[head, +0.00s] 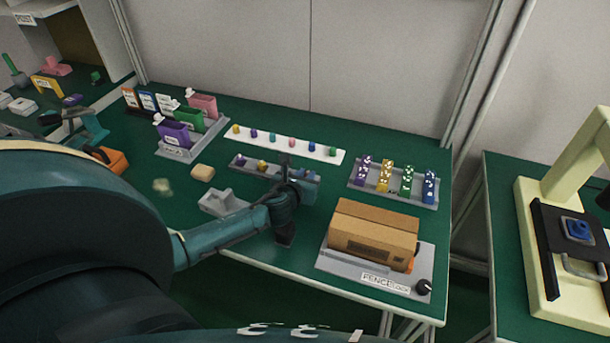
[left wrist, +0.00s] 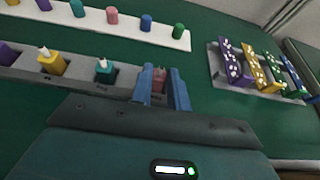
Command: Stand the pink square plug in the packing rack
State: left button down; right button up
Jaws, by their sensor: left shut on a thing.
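The pink square plug (left wrist: 159,82) shows between the blue fingers of my left gripper (left wrist: 162,86) in the left wrist view. The fingers are shut on it over the right end of the grey packing rack (left wrist: 72,81). I cannot tell whether the plug's foot is inside a slot. A yellow plug (left wrist: 52,64) and a teal plug (left wrist: 104,72) stand in the rack to the left, with a purple one at the edge. In the head view the left gripper (head: 306,177) is at the right end of the rack (head: 250,171) and hides the pink plug. My right gripper is not in view.
Behind the rack lies a white strip (head: 265,138) with several coloured pegs. To the right are a tray of dotted blocks (head: 396,195) and a cardboard box (head: 374,233) on a grey fixture. A grey holder (head: 222,203) and a tan block (head: 203,172) lie left.

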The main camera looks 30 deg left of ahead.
pick_arm(q)
jog(key=shift+f, duration=0.2)
jog(key=c, duration=1.3)
grip_release()
jog(key=shift+o, duration=0.2)
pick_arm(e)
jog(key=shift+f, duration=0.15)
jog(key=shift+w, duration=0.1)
pick_arm(q)
jog(key=shift+s+r, duration=0.15)
jog(key=shift+s, duration=0.1)
jog(key=p+v, duration=0.1)
jog(key=v, duration=1.1)
jog(key=shift+s+d, duration=0.15)
jog(key=shift+s, duration=0.15)
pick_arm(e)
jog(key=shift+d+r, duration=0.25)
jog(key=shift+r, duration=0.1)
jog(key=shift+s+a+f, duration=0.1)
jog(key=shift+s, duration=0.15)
